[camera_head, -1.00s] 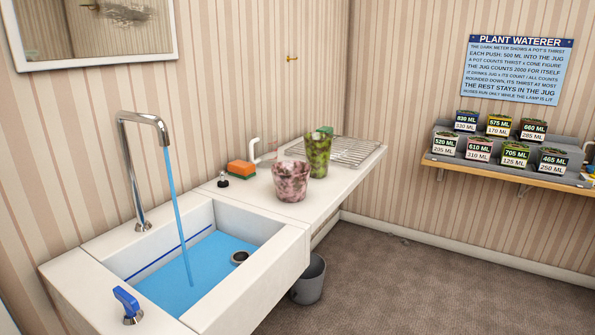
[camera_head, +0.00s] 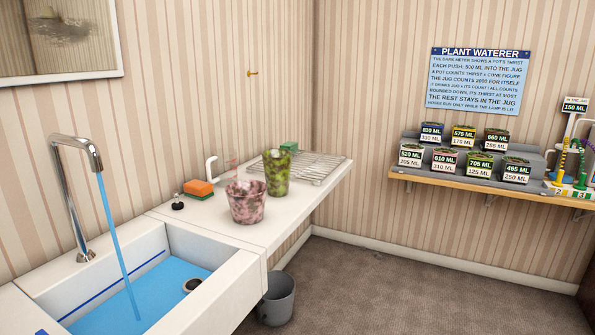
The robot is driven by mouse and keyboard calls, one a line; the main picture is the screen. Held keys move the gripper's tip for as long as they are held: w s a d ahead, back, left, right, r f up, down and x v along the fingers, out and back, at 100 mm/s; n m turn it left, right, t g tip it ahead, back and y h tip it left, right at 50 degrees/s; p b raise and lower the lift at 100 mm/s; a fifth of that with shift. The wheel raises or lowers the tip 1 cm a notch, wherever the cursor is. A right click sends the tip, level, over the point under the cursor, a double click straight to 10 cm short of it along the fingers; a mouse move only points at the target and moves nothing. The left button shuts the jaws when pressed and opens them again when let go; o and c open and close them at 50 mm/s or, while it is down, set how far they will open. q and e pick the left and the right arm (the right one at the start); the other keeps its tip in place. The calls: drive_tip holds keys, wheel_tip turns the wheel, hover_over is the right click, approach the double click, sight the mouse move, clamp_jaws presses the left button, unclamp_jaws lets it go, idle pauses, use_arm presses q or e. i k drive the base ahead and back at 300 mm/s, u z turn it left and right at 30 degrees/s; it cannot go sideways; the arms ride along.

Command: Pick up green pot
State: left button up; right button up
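A tall green mottled pot-like vessel (camera_head: 277,172) stands upright on the white counter beside the sink. A pink mottled vessel (camera_head: 246,203) stands in front of it and to its left, overlapping its lower left edge in the picture. Several small labelled pots stand in two rows on the wall shelf; the front one marked 705 ML (camera_head: 479,164) has a green label area. Neither of my grippers is in view.
The sink (camera_head: 215,297) holds blue water under a running tap (camera_head: 80,150). An orange sponge (camera_head: 198,188), a drying rack (camera_head: 318,167) and a green block (camera_head: 289,147) are on the counter. A grey bin (camera_head: 277,298) stands below.

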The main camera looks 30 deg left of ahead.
sight(277, 162)
drive_tip(key=i, duration=3.45)
drive_tip(key=u, duration=3.2)
